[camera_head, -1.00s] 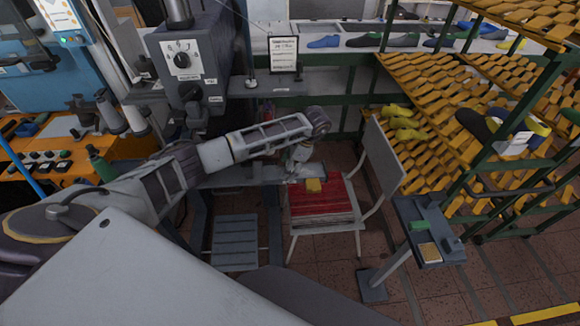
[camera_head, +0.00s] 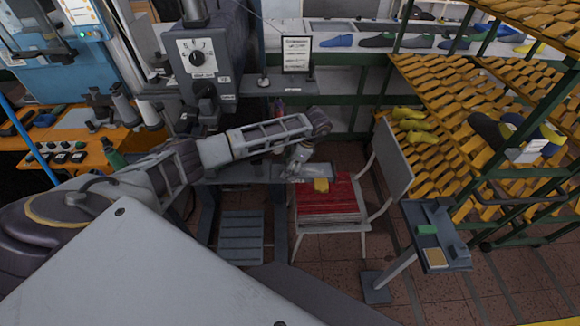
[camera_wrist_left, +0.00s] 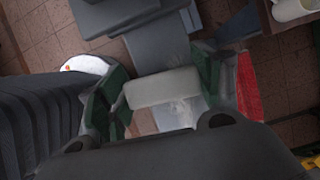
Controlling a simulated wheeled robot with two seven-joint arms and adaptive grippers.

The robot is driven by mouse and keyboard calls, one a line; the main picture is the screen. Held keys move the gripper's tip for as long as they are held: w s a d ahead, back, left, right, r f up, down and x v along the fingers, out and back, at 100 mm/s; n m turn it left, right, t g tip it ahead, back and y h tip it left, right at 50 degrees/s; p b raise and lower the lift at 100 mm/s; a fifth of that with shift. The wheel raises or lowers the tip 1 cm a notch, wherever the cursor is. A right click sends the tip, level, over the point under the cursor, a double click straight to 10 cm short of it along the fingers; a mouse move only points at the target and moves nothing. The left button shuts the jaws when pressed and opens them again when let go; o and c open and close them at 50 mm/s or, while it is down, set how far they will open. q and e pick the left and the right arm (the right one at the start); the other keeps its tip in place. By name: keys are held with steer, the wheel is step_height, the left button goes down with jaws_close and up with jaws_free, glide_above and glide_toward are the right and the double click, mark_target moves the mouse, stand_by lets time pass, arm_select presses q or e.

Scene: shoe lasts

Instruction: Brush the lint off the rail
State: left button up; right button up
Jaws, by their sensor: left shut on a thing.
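My left gripper (camera_head: 294,177) reaches in from the left, low over the flat grey surface by the machine; I take this surface (camera_head: 236,173) to be the rail. In the left wrist view the gripper (camera_wrist_left: 163,90) has a pale block (camera_wrist_left: 160,88) between its green-padded fingers and is shut on it; this looks like the brush. Its bristles are hidden. A whitish patch (camera_wrist_left: 178,113) shows just beyond the block; I cannot tell whether it is lint. My right gripper is out of view.
A chair (camera_head: 392,165) with a red striped seat stands close to the right of the rail. A grey stand (camera_head: 437,235) with a green block is further right. Racks of yellow shelves (camera_head: 440,90) fill the right side. The machine (camera_head: 208,60) rises behind my arm.

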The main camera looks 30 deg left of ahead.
mark_target(278, 169)
arm_select(q)
steer(key=shift+s+a, duration=0.45)
steer(key=shift+a, duration=0.25)
steer(key=shift+s+a, duration=0.4)
steer(key=shift+a, duration=0.3)
steer(key=shift+w, duration=0.1)
steer(key=shift+w+a+f+b, duration=0.1)
steer(key=shift+w+a+b, duration=0.3)
steer(key=shift+w+b, duration=0.25)
steer(key=shift+d, duration=0.15)
steer(key=shift+w+d+b, duration=0.3)
steer(key=shift+w+d, duration=0.1)
steer(key=shift+d, duration=0.25)
steer(key=shift+w+d+b, duration=0.3)
steer(key=shift+w+d, duration=0.1)
steer(key=shift+d, duration=0.25)
steer(key=shift+w+d, duration=0.1)
steer(key=shift+w+d+b, duration=0.35)
steer(key=shift+d+b, duration=0.05)
steer(key=shift+d, duration=0.3)
steer(key=shift+w+d+b, duration=0.35)
steer(key=shift+d, duration=0.3)
steer(key=shift+d+f, duration=0.1)
